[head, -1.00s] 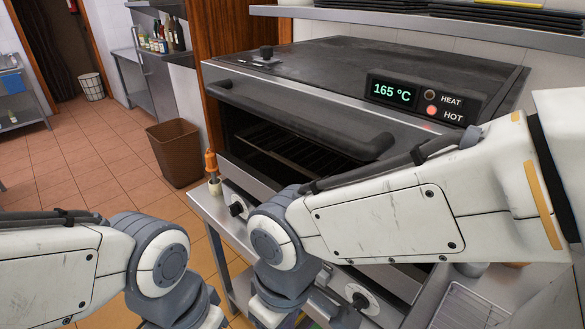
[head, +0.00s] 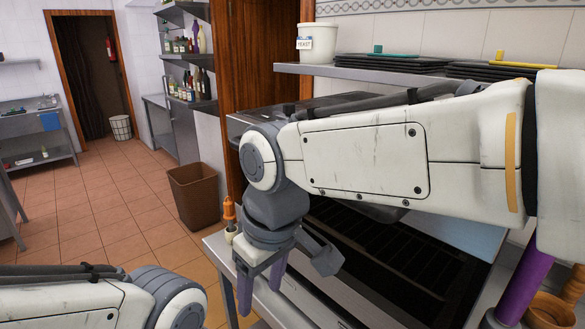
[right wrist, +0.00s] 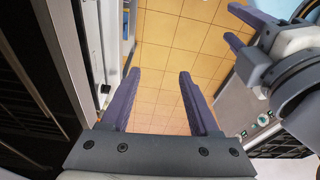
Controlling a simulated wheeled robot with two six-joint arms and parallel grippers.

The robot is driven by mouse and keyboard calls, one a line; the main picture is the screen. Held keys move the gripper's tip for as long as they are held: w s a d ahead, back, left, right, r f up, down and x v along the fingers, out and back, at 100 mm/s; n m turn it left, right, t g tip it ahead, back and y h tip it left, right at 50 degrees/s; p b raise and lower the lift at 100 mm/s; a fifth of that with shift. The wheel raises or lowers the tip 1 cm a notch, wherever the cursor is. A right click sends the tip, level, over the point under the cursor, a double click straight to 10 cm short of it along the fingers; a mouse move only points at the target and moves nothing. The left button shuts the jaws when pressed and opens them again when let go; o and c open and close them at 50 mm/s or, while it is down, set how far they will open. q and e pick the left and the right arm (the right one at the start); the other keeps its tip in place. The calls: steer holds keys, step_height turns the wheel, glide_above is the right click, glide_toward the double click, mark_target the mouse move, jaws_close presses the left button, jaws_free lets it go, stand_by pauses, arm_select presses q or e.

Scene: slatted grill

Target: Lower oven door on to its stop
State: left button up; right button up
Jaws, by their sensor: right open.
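The oven (head: 262,112) stands on a steel counter behind my right arm. Below the arm, dark slatted racks (head: 405,262) show in the oven's front. My right arm hides the display and most of the oven door and its handle, so I cannot tell the door's exact angle. My right gripper (head: 260,296) points down in front of the oven's left side, open and empty. In the right wrist view its two purple fingers (right wrist: 152,100) are well apart, with floor beyond. My left gripper (right wrist: 240,30) shows only there, at upper right, with its fingers apart and nothing between them.
An orange-handled brush (head: 229,215) stands at the counter's left corner. A brown bin (head: 193,195) is on the floor beyond. A wall shelf (head: 375,76) with a white bucket (head: 318,42) and black trays is above the oven.

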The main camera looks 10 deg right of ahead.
steer(key=w+d+r+t, duration=0.1)
steer(key=w+d+r, duration=0.25)
steer(key=r, duration=0.35)
steer(key=w+d+r+t, duration=0.15)
steer(key=w+r, duration=0.25)
steer(key=r, duration=0.4)
steer(key=w+d+r+t, duration=0.1)
steer(key=w+d+r, duration=0.25)
steer(key=r, duration=0.35)
steer(key=shift+m+h, duration=0.4)
steer(key=x, duration=0.6)
steer(key=p+x, duration=0.1)
steer(key=x, duration=0.3)
steer(key=shift+a, duration=0.35)
steer(key=shift+r, duration=0.1)
jaws_close()
